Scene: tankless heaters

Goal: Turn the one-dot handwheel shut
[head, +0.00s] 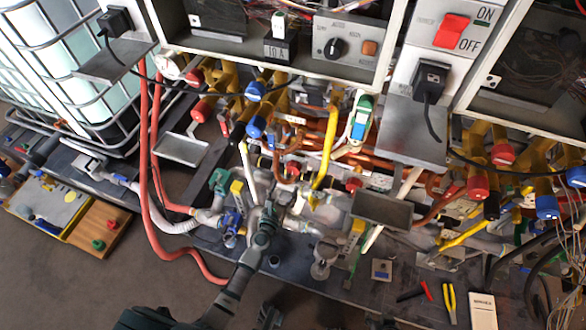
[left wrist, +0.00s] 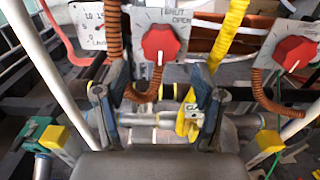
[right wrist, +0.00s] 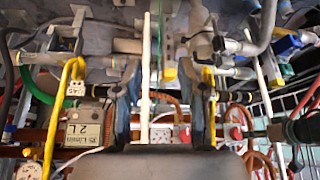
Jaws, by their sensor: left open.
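In the left wrist view a red handwheel (left wrist: 160,45) sits on a white plate with the word OPEN. It is just beyond and above my left gripper (left wrist: 155,88), whose fingers stand apart and do not touch it. A second red handwheel (left wrist: 297,50) is on a similar plate at the right. No dot marks can be made out, so I cannot tell which is the one-dot handwheel. In the head view my left gripper (head: 276,198) is low among the pipes. In the right wrist view my right gripper (right wrist: 160,90) has its fingers apart, with a white pole showing between them.
A yellow pipe (head: 327,145) and braided copper hoses (left wrist: 112,40) run close by the left gripper. Metal shelves (head: 382,210) jut out nearby. Red-handled pliers (head: 414,291) and a white box (head: 483,311) lie at the bench's front right. A caged tank (head: 62,62) stands at the left.

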